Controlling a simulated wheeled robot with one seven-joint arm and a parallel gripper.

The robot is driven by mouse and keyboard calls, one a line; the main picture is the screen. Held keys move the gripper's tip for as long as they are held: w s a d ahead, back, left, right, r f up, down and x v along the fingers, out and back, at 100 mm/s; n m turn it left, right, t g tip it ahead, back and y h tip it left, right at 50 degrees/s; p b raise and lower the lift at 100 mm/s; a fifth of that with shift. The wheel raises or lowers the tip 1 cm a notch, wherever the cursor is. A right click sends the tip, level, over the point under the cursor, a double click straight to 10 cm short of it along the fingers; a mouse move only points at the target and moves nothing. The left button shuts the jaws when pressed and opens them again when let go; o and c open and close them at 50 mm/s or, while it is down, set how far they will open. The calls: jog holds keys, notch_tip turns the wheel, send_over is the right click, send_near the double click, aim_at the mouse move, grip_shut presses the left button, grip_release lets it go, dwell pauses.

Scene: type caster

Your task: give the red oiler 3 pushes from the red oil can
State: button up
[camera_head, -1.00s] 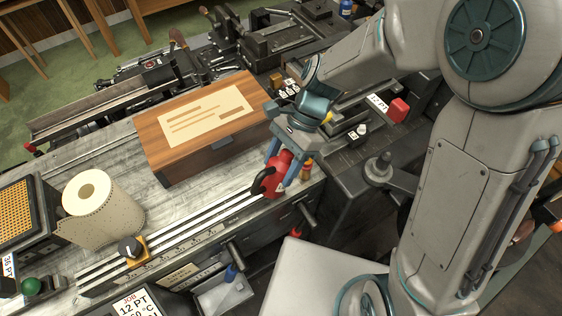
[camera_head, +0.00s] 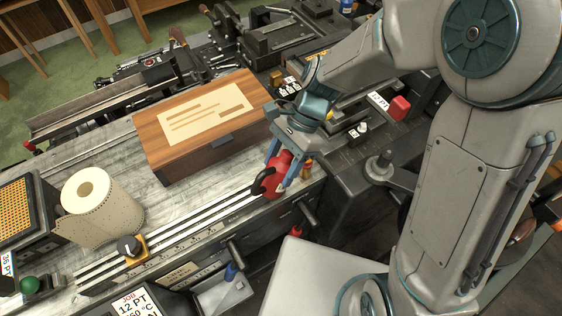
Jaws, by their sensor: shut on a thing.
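My gripper (camera_head: 287,172) is shut on the red oil can (camera_head: 270,187), with blue fingers on either side of its body. The can has a black handle on its left side and is held over the right end of the rails, near the bench's front edge. Its spout is not clearly visible. A small red part (camera_head: 297,215) shows low on the bench front, just below and right of the can; it may be the red oiler, but it is too small to be sure. I cannot tell whether the can touches anything below.
A wooden box (camera_head: 180,163) stands behind and left of the can. A small orange-brown item (camera_head: 307,166) is just right of the gripper. A red block (camera_head: 399,108) sits farther right.

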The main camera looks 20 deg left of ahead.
jog(key=shift+f+b, duration=0.4)
jog(key=shift+f, duration=0.25)
jog(key=shift+r, duration=0.2)
jog(key=shift+r+p, duration=1)
jog(key=shift+p, duration=0.05)
jog(key=shift+r+p, duration=1.9)
jog(key=shift+r, duration=0.6)
